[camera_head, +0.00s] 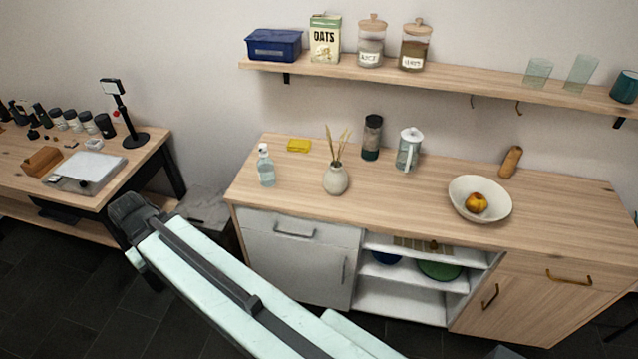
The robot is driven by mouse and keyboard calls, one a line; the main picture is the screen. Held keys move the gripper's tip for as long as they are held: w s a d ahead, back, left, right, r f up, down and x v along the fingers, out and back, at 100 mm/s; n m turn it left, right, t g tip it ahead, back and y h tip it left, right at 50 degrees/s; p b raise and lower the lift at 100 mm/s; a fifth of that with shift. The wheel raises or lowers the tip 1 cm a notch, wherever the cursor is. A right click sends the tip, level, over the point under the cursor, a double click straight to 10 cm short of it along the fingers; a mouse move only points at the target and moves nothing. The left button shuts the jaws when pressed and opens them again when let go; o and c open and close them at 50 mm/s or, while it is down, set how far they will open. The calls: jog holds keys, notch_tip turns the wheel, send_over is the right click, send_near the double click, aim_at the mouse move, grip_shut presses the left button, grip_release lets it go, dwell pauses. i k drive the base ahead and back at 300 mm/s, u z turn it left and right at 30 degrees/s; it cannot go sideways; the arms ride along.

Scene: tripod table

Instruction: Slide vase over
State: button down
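A small round grey-beige vase (336,179) with dried stalks (336,145) stands upright on the wooden counter (410,198), left of its middle and near the front edge. My pale arm reaches from the bottom of the view up to the left. Its dark end (135,215) is left of the counter, over the gap beside the other table, well apart from the vase. My gripper's fingers cannot be made out there.
On the counter are a spray bottle (266,165), a yellow sponge (299,145), a dark jar (372,137), a glass press (409,149) and a white bowl (465,212) with fruit. The counter right of the vase, up to the bowl, is clear. A wall shelf (450,90) hangs above.

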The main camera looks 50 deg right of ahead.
aim_at(335, 178)
jog(key=z, duration=0.05)
jog(key=i, duration=0.85)
jog(key=u, duration=0.1)
